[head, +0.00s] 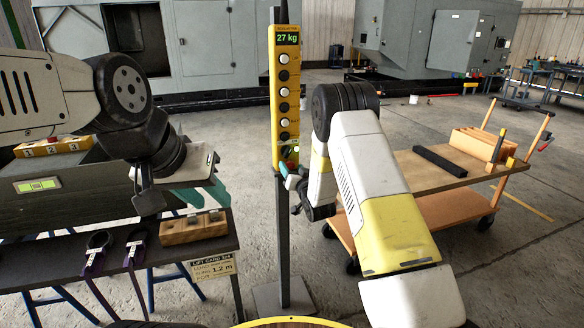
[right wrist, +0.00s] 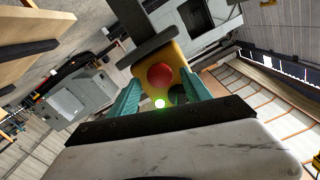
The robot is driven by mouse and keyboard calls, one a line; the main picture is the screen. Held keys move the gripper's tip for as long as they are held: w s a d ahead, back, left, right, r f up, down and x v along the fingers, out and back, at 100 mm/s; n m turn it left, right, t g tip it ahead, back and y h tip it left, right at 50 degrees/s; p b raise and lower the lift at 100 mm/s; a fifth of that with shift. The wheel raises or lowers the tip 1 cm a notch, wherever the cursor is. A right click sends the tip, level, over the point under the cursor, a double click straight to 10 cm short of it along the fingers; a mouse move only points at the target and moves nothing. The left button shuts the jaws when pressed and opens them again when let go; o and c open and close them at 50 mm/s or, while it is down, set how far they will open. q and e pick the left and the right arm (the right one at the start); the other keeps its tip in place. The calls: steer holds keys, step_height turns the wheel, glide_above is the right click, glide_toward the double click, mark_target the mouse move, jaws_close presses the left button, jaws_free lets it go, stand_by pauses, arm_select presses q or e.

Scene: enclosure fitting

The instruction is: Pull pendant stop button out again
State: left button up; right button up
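The yellow pendant (head: 285,90) stands upright on a dark post, with a display reading 27 kg and several pale round buttons down its front. In the right wrist view its yellow end (right wrist: 176,60) carries the red stop button (right wrist: 160,76), with a lit green lamp (right wrist: 160,103) beside it. My right gripper (head: 290,175) is at the pendant's lower end. Its teal fingers (right wrist: 162,92) are apart, one on each side of the red button; I see no clear contact. My left gripper (head: 203,194) is over the dark bench at left, its fingers partly hidden.
The dark bench (head: 110,255) at left holds a wooden block (head: 193,228), purple-banded loops (head: 97,250) and a yellow numbered box (head: 55,146). An orange cart (head: 440,182) stands at right. A lift card (head: 212,267) hangs on the bench edge. Grey cabinets stand behind.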

steer(key=v, duration=0.7)
steer(key=shift+s+d, duration=0.15)
steer(key=shift+s, duration=0.2)
steer(key=shift+r, duration=0.1)
steer(key=s+d+r+g+h, duration=0.2)
steer(key=s+d+r, duration=0.2)
steer(key=r, duration=0.3)
steer(key=s+d+r+g+h, duration=0.15)
steer(key=s+d+r, duration=0.25)
steer(key=r, duration=0.4)
steer(key=s+d+r+g, duration=0.1)
steer(key=s+r+g, duration=0.1)
steer(key=s, duration=1.3)
steer(key=s+d+r+g, duration=0.2)
steer(key=s+g, duration=0.3)
steer(key=s, duration=1.1)
steer(key=shift+r+n, duration=0.2)
steer(key=shift+n, duration=0.1)
